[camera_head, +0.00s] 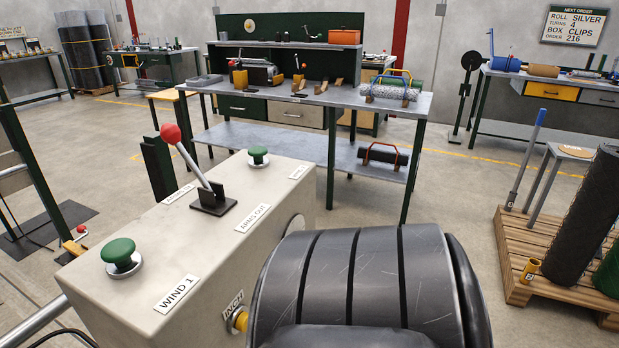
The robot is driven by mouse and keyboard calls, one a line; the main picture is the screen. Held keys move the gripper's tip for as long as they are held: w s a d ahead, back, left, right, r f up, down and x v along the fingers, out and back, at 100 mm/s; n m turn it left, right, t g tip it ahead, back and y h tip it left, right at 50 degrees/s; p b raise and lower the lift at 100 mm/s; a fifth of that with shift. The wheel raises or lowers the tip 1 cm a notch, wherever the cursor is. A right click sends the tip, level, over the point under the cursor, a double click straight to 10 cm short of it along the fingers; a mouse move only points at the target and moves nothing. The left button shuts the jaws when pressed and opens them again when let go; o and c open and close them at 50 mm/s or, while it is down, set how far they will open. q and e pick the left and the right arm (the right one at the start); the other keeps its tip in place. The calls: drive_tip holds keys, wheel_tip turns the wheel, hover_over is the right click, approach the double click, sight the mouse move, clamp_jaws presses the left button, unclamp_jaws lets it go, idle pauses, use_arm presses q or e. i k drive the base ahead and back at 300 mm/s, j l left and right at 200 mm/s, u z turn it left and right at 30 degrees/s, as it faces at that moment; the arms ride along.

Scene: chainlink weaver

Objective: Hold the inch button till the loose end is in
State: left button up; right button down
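The yellow inch button (239,319) sits on the right side of the cream control box (140,240), low in the view, beside its INCH label (233,304). A large black banded part of my arm fills the bottom middle and partly covers the button's right side. I cannot tell whether anything touches the button. No fingertips of either gripper show. No loose end of wire can be made out. The box top carries a green button (119,252) near the WIND 1 label (180,291), another green button (258,155) and a red-knobbed lever (190,160).
Behind the box stands a grey workbench (300,96) with a lower shelf (260,142) and mesh rolls. A pallet (540,268) with a dark mesh roll (585,220) and a yellow cup (529,271) stands at right. Floor between bench and pallet is clear.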

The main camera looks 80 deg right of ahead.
sight(242, 321)
drive_tip(key=k+l+z, duration=0.45)
drive_tip(key=k+l, duration=0.3)
drive_tip(key=k, duration=0.1)
